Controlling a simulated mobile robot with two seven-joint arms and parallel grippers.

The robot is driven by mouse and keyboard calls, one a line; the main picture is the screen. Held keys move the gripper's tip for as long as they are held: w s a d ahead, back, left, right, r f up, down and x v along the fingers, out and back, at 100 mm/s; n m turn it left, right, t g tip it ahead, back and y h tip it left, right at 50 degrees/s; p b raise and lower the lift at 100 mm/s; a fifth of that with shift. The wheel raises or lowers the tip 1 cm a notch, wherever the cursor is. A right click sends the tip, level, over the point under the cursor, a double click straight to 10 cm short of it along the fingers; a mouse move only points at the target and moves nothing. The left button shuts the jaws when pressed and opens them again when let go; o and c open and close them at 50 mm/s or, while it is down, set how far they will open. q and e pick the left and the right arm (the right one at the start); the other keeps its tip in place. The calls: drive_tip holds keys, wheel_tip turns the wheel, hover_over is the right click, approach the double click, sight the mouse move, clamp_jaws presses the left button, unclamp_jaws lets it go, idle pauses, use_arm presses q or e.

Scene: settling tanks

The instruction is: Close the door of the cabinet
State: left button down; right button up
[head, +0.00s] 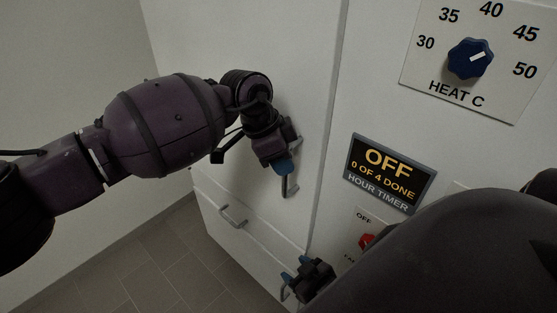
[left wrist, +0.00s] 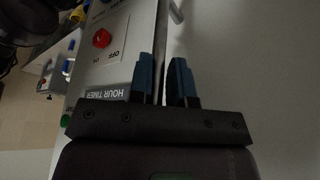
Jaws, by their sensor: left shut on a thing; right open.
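The white cabinet door (head: 285,60) fills the middle of the head view. Its edge runs beside the control panel; I cannot tell whether a gap remains there. My left gripper (head: 285,168) is at the grey door handle (head: 291,187), shut on it, with a blue fingertip against its upper part. The left gripper's blue fingers (left wrist: 162,80) show in the left wrist view, where the hold on the handle is not clear. My right gripper (head: 294,270) is open and empty, low in front of the cabinet near the door's lower right corner.
A drawer front with a grey handle (head: 233,216) lies below the door. Right of the door are an hour timer sign (head: 390,172) reading OFF, a red switch (head: 366,241) and a blue heat knob (head: 470,58). Tiled floor (head: 150,265) is clear at lower left.

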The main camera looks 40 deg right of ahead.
use_arm(q)
drive_tip(key=c, duration=1.4)
unclamp_jaws()
drive_tip(key=shift+s+d+r, duration=0.25)
drive_tip(key=shift+d+r, duration=0.1)
drive_tip(key=shift+d, duration=0.1)
drive_tip(key=shift+o, duration=1.1)
drive_tip(key=shift+d+f, duration=0.1)
drive_tip(key=shift+d, duration=0.15)
drive_tip(key=shift+o, duration=0.3)
drive_tip(key=shift+s, duration=0.1)
drive_tip(key=shift+a+f, duration=0.1)
drive_tip(key=v, duration=1.1)
drive_tip(key=shift+w+a, duration=0.15)
drive_tip(key=shift+w, duration=0.1)
